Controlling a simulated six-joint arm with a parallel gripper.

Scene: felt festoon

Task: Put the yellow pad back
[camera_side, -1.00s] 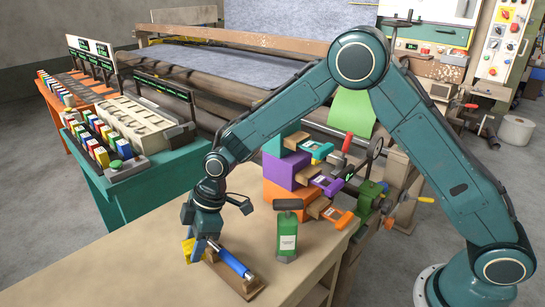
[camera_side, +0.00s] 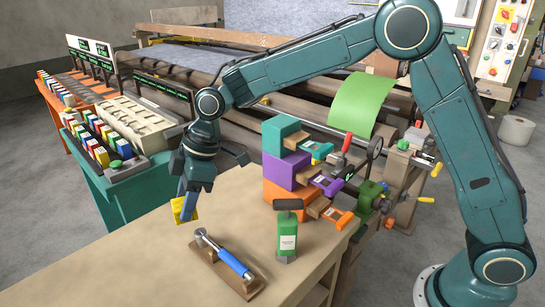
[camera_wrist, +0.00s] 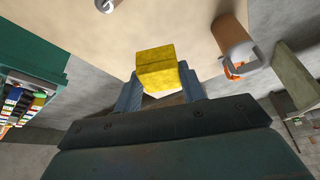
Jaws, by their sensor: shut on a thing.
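The yellow pad (camera_side: 184,207) is a small yellow block. My gripper (camera_side: 187,198) is shut on it and holds it in the air above the left part of the tan table (camera_side: 150,250). In the wrist view the pad (camera_wrist: 156,66) sits between the two blue-grey fingers of my gripper (camera_wrist: 160,88). Its far side is hidden.
A tool with a blue handle (camera_side: 235,263) lies on a brown wooden board (camera_side: 213,270) on the table. Stacked teal, purple (camera_side: 284,171) and orange boxes stand behind. A teal bench (camera_side: 125,200) with coloured blocks is at the left.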

